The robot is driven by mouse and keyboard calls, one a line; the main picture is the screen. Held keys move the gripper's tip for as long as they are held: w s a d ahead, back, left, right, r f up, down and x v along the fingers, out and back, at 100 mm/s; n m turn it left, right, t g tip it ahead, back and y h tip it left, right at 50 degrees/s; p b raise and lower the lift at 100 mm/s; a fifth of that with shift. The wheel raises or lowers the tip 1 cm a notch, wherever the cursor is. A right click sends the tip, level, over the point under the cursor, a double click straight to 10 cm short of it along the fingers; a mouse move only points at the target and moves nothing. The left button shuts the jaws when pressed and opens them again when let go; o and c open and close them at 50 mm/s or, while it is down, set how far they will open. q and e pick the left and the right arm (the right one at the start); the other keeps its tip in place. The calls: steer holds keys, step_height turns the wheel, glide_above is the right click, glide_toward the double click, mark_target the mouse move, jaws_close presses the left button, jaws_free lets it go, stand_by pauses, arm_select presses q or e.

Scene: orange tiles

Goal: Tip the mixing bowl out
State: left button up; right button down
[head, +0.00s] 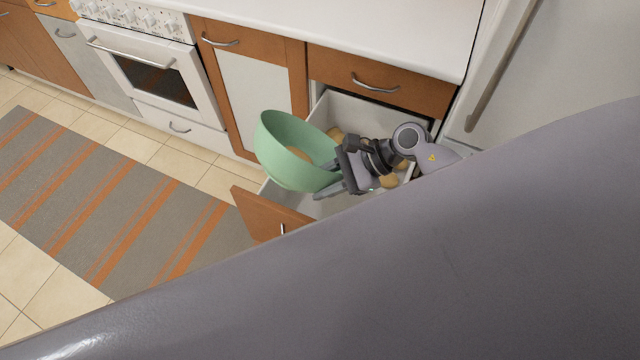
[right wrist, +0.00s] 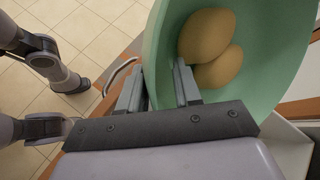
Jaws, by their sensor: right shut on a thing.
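The green mixing bowl (head: 272,165) is tilted on its side above an open drawer (head: 347,106), its opening turned toward the right in the head view. My right gripper (head: 333,182) is shut on the bowl's rim wall. In the right wrist view, my right gripper (right wrist: 157,85) has one finger on each side of the wall of the bowl (right wrist: 275,85). Two tan, rounded potato-like things (right wrist: 207,35) lie against each other inside the bowl. Several similar tan things (head: 389,181) are in the drawer, partly hidden by my arm. My left gripper does not show in the head view.
The drawer's wooden front (head: 262,215) is pulled out over the floor. A white counter (head: 400,35) is behind it, a fridge (head: 560,75) to the right and an oven (head: 150,75) to the left. A striped rug (head: 110,210) lies on the tiles.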

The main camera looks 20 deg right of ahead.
steer(key=shift+w+d+f+m+y+b, duration=0.1)
steer(key=shift+d+f+m+y+b, duration=0.15)
steer(key=shift+y+b, duration=0.55)
steer(key=shift+w+d+f+m+y+b, duration=0.15)
steer(key=shift+d+y+b, duration=0.15)
steer(key=shift+y+b, duration=0.45)
steer(key=d+y+b, duration=0.1)
steer(key=b, duration=0.3)
steer(key=shift+d+r, duration=0.1)
steer(key=shift+d, duration=0.05)
steer(key=shift+w+d+m+y+b, duration=0.1)
steer(key=shift+d+m+y+b, duration=0.4)
steer(key=shift+b, duration=0.65)
steer(key=shift+w+d+y+b, duration=0.1)
steer(key=shift+d+y+b, duration=0.35)
steer(key=shift+b, duration=0.8)
steer(key=d+y+b, duration=0.1)
steer(key=b, duration=0.1)
steer(key=shift+w+m+t+y+b, duration=0.1)
steer(key=shift+m+t+y+b, duration=0.2)
steer(key=shift+m+b, duration=0.1)
steer(key=shift+w+d+r+m+t+y+b, duration=0.15)
steer(key=shift+d+m+t+y+b, duration=0.2)
steer(key=shift+d+y+b, duration=0.6)
steer(key=shift+w+d+r+m+t+y+b, duration=0.15)
steer(key=shift+d+m+t+y+b, duration=0.25)
steer(key=shift+b, duration=1)
steer(key=shift+d, duration=0.2)
steer(key=shift+a, duration=0.1)
